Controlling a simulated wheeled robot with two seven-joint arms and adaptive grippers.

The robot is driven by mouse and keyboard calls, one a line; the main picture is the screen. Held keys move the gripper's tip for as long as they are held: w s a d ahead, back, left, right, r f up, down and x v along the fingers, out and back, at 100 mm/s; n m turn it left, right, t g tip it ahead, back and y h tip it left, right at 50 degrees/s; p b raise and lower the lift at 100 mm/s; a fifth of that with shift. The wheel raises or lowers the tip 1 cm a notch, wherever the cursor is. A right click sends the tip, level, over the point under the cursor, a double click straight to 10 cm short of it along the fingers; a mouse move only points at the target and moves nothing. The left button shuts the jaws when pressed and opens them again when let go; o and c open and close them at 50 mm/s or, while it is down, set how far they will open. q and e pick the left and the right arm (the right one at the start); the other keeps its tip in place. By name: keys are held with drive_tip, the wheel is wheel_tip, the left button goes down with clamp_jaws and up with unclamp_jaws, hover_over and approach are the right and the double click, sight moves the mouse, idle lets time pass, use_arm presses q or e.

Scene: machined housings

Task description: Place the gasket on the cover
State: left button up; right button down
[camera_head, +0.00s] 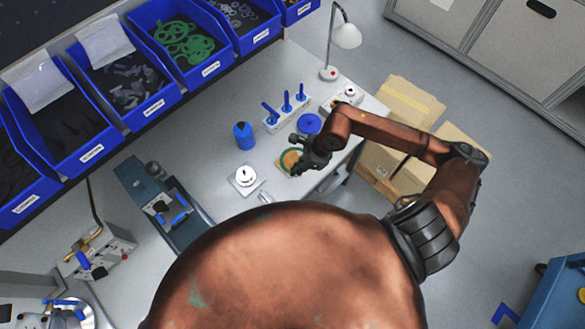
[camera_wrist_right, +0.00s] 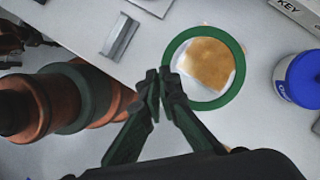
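The gasket looks like a thin green ring (camera_wrist_right: 240,83) over the white table, and it also shows in the head view (camera_head: 283,160). A brown patch fills most of its inside. My right gripper (camera_wrist_right: 160,76) has its fingertips close together at the ring's left edge in the wrist view, and appears shut on it. The right gripper also shows in the head view (camera_head: 301,151), over the ring's right side. A round pale part on a white square plate (camera_head: 237,186) lies left of the ring, and looks like the cover. My left gripper is out of view.
A blue bottle (camera_head: 244,136), a white block with blue-handled tools (camera_head: 272,125) and a blue-lidded round container (camera_head: 309,123) stand behind the ring. A small metal block (camera_head: 265,197) lies nearby. Blue bins (camera_head: 190,78) line the back; a lamp (camera_head: 329,73) stands at the far corner.

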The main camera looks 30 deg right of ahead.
hover_over(289, 175)
drive_tip(key=d, duration=0.1)
drive_tip(key=f, duration=0.5)
drive_tip(key=shift+s+d+p, duration=0.1)
drive_tip(key=shift+s+p, duration=0.2)
drive_tip(key=shift+s, duration=0.05)
wheel_tip(289, 175, down, 2)
drive_tip(key=shift+w+f+p, duration=0.1)
drive_tip(key=shift+p, duration=0.4)
drive_tip(key=shift+f, duration=0.5)
drive_tip(key=shift+f, duration=0.1)
drive_tip(key=c, duration=2.6)
unclamp_jaws()
drive_tip(key=o, duration=0.4)
drive_tip(key=shift+o, duration=0.2)
